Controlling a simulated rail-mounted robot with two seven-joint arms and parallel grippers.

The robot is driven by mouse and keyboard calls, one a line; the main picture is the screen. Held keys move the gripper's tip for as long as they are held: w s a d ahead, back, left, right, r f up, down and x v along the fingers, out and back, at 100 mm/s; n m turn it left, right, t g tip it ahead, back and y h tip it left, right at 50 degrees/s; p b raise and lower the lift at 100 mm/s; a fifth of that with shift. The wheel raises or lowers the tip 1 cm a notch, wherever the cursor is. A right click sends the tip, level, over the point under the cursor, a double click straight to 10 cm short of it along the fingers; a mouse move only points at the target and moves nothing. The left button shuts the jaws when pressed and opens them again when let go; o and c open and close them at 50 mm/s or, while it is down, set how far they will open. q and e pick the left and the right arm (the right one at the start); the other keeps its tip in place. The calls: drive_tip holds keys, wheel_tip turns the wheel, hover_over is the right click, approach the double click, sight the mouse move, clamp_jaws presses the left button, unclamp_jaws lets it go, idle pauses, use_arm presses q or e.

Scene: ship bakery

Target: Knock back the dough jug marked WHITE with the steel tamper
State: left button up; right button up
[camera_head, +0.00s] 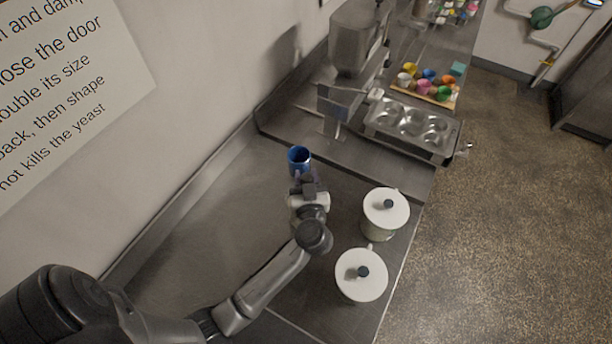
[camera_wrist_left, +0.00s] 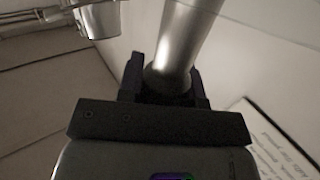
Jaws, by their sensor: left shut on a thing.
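Two pots with white lids and dark knobs stand on the steel counter in the head view, one farther back (camera_head: 386,210) and one nearer (camera_head: 361,276). No marking on either can be read, so I cannot tell which is WHITE. My left gripper (camera_head: 304,181) is over the counter, left of both. In the left wrist view its fingers (camera_wrist_left: 166,82) are shut on a smooth steel cylinder (camera_wrist_left: 190,35), which looks like the steel tamper. Its far end is out of that view. My right gripper is not in view.
A blue cup-like thing (camera_head: 299,156) is just beyond my left fingertips. A steel machine (camera_head: 356,45) and a tray with round hollows (camera_head: 411,125) stand farther back. A wall with a printed sign (camera_head: 65,85) borders the counter's left. The counter's left part is clear.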

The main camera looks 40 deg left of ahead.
use_arm(q)
drive_tip(key=shift+f, duration=0.5)
drive_tip(key=shift+f+b, duration=0.4)
drive_tip(key=shift+f, duration=1)
wheel_tip(320, 180, up, 4)
drive_tip(key=p, duration=0.5)
drive_tip(key=shift+r, duration=0.15)
wheel_tip(320, 180, up, 7)
drive_tip(key=p, duration=0.9)
idle(0.6)
drive_tip(key=shift+f, duration=0.2)
idle(0.5)
